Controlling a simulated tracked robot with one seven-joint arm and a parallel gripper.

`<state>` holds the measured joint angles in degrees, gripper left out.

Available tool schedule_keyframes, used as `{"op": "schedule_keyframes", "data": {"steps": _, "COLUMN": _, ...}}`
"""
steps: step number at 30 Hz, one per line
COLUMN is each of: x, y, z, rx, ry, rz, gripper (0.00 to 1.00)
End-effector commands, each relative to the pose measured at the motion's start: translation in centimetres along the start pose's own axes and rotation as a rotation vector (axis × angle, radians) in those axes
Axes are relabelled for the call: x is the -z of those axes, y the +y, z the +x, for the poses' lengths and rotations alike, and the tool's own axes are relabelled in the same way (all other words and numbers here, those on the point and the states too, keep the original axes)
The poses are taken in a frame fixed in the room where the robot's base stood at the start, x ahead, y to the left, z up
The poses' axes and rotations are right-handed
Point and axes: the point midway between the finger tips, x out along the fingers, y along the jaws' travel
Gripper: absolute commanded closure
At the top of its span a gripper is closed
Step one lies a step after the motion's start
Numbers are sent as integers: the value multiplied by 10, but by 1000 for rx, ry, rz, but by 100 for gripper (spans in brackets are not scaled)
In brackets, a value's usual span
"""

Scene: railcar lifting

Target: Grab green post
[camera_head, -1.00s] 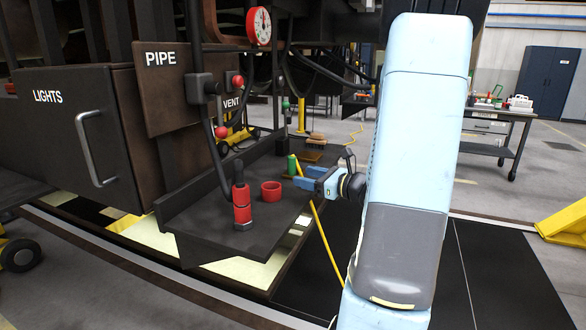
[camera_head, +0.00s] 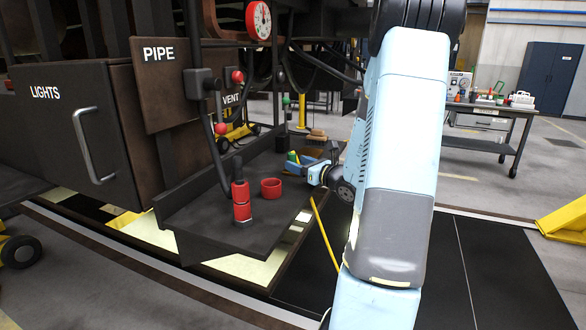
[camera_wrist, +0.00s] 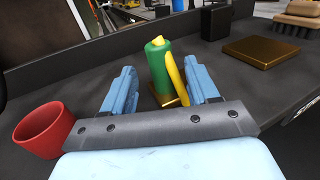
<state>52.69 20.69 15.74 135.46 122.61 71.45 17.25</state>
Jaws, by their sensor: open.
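The green post (camera_wrist: 157,62) is a short upright green cylinder with a yellow top and a yellow strap or handle down its right side. It stands on a small brass-coloured base on the dark shelf. In the wrist view my gripper (camera_wrist: 160,82) is open, with one blue finger left of the post and one right of it, the right one close to the yellow part. In the head view the post (camera_head: 292,157) is partly hidden by my gripper (camera_head: 302,162), which is low over the shelf.
A red cup (camera_wrist: 43,130) stands left of my gripper; it also shows in the head view (camera_head: 271,188). A red and black cylinder (camera_head: 241,200) stands nearer the shelf's front. A brass plate (camera_wrist: 262,50) and a brush (camera_wrist: 299,18) lie to the right. The dark shelf (camera_head: 215,225) has raised edges.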

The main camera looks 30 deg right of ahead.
Motion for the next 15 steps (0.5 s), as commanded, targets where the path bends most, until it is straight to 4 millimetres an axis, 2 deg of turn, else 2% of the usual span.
{"op": "schedule_keyframes", "data": {"steps": 5, "x": 0, "y": -1, "z": 15, "rx": 0, "ry": -1, "rz": 1, "gripper": 41}}
{"op": "schedule_keyframes", "data": {"steps": 12, "x": -1, "y": -2, "z": 46, "rx": -2, "ry": -1, "rz": 1, "gripper": 41}}
{"op": "schedule_keyframes", "data": {"steps": 15, "x": -1, "y": -2, "z": 50, "rx": 1, "ry": 0, "rz": 1, "gripper": 41}}
